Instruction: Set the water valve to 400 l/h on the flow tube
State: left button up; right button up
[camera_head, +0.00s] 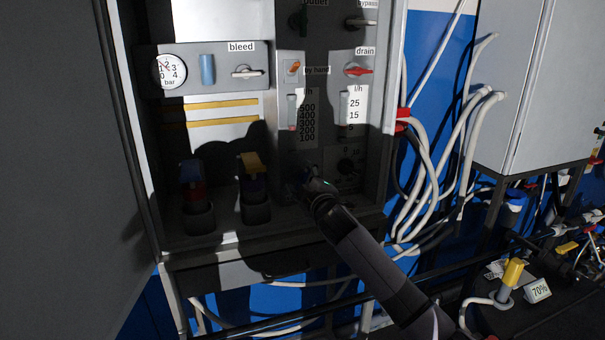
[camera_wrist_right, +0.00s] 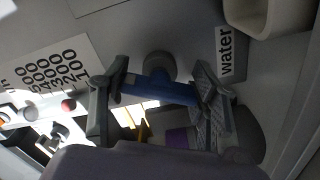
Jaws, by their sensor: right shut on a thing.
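The water valve's blue handle (camera_wrist_right: 165,91) sits between the two fingers of my right gripper (camera_wrist_right: 155,97) in the right wrist view, under the "water" label (camera_wrist_right: 227,52). The gripper is shut on this handle. In the head view my right gripper (camera_head: 317,187) is at the lower part of the panel and hides the valve. The l/h flow tube (camera_head: 292,108) stands left of the 500 to 100 scale (camera_head: 307,122). Its red float (camera_head: 292,127) is low in the tube; the exact reading is too small to tell. My left gripper is not in view.
A second tube (camera_head: 346,107) with a 25/15/5 scale stands to the right, below the red drain handle (camera_head: 358,71). A pressure gauge (camera_head: 169,71) and bleed valve (camera_head: 247,72) are at left. Hoses (camera_head: 430,180) hang at right.

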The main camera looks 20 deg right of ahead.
jog(key=n+p, duration=0.2)
jog(key=n, duration=0.2)
jog(key=shift+r, duration=0.1)
jog(key=shift+n+p, duration=0.5)
jog(key=shift+n, duration=0.7)
jog(key=o, duration=1.2)
jog(key=shift+c, duration=0.2)
